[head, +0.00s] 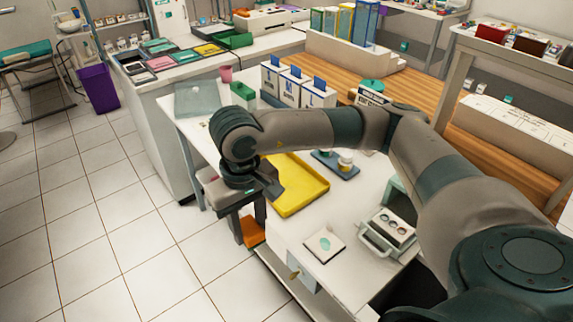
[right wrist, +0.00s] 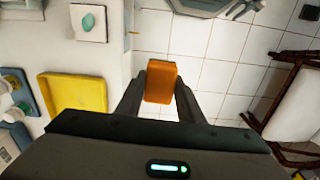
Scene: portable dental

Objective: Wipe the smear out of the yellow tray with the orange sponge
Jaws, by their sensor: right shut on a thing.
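My right gripper (head: 248,222) hangs at the near left of the table, beside the yellow tray. It is shut on the orange sponge (head: 251,232), which also shows between the fingers in the right wrist view (right wrist: 160,81). There the sponge is over the floor, apart from the tray. The yellow tray (head: 302,200) lies on the white table, partly hidden by my right arm in the head view; it also shows at the left of the right wrist view (right wrist: 76,78). My left gripper is not in view.
A white pad with a green oval (head: 324,244) and a metal-handled box (head: 390,228) lie nearer on the table. A blue tray with small jars (head: 337,168) is beyond the yellow tray. White boxes (head: 300,88) stand behind. Tiled floor (head: 130,230) is open at left.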

